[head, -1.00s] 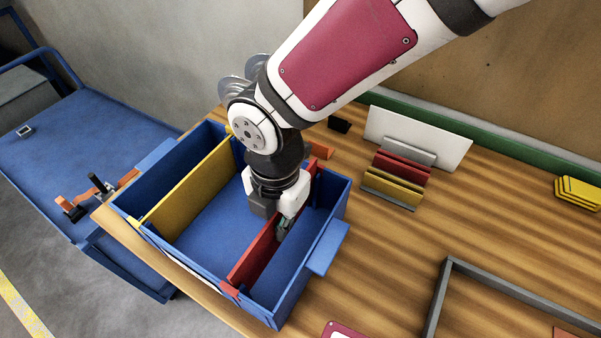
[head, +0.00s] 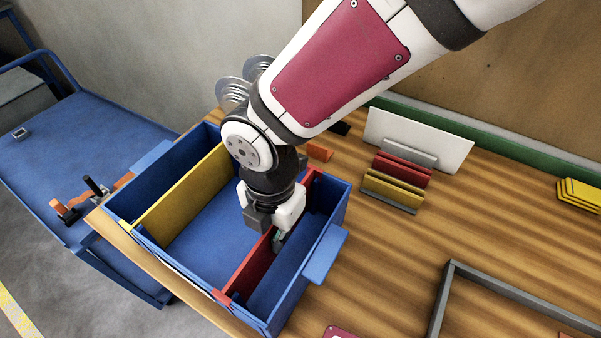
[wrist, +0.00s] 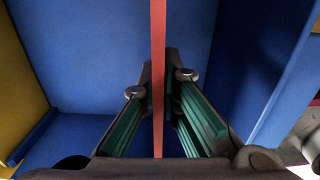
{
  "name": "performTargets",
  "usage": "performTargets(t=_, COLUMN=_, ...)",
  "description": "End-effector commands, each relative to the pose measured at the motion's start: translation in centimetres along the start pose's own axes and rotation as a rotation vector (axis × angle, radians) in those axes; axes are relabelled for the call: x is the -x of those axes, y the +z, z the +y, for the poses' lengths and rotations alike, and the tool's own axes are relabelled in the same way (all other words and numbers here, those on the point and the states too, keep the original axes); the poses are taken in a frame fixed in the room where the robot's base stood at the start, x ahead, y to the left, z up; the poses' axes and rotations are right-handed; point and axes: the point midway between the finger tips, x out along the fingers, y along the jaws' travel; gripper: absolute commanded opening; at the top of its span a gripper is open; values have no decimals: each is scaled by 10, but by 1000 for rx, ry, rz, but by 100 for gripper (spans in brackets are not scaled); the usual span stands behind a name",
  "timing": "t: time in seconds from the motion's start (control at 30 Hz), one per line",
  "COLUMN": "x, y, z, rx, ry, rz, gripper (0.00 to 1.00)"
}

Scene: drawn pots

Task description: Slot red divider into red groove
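The red divider (head: 252,268) stands upright in the right part of the blue box (head: 320,262), running from the back wall to the front wall. A red patch (head: 222,298) shows at the front rim, where the divider's front end meets the wall. Its lower edge and the groove are hidden. My gripper (head: 277,238) is down at the divider's upper part, one finger on each side. In the wrist view, the fingertips (wrist: 159,80) close against both faces of the red divider, which appears edge-on as a thin strip.
A yellow divider (head: 185,190) stands in the box's left part. To the right are a rack of red and yellow plates (head: 397,180), a white board (head: 418,138), a grey frame (head: 436,298) and yellow plates (head: 580,194). A blue cart (head: 85,130) stands at left.

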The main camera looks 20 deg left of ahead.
Motion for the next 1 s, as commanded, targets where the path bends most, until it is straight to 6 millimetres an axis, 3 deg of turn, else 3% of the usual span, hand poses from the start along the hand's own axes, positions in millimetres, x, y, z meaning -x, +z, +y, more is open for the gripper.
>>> performTargets(t=1.0, x=-36, y=17, z=1, rx=2, ry=0, rz=12, gripper=0)
